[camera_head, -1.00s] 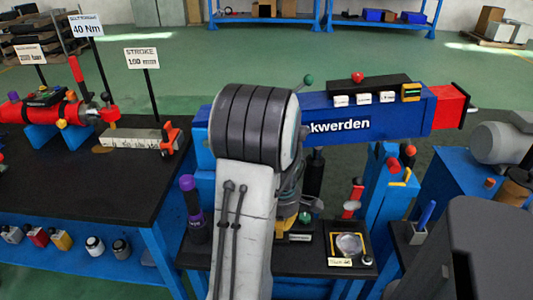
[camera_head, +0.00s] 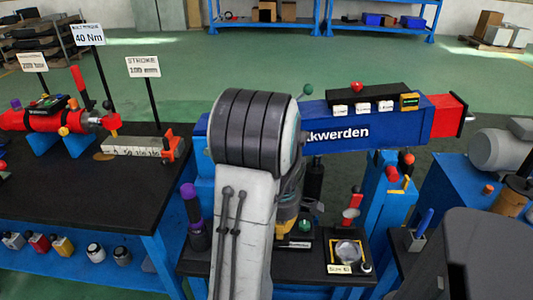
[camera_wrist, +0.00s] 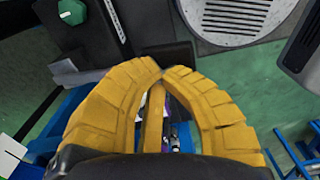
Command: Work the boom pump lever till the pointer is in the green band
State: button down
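The blue boom (camera_head: 385,118) with white lettering and a red end lies across the right half of the head view. A green ball knob (camera_head: 308,88) stands above its left part; I cannot tell whether it belongs to the pump lever. My gripper (camera_wrist: 157,72) has yellow fingers whose tips meet in the wrist view, with nothing seen held between them. In the head view its yellow part (camera_head: 287,215) shows low beside my arm, which hides much of the stand. A green knob (camera_wrist: 72,12) is at the upper left of the wrist view, apart from the fingers. No pointer or green band is readable.
A black bench (camera_head: 85,205) with a red cylinder (camera_head: 45,120) and signs fills the left. A purple-topped object (camera_head: 192,205), a framed round item (camera_head: 347,250) and a red-handled piece (camera_head: 352,208) stand near my arm. A grey motor (camera_head: 500,150) is at the right.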

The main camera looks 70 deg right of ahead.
jog(key=shift+a+r+p, duration=0.1)
jog(key=shift+r+p, duration=1.95)
jog(key=shift+r, duration=0.8)
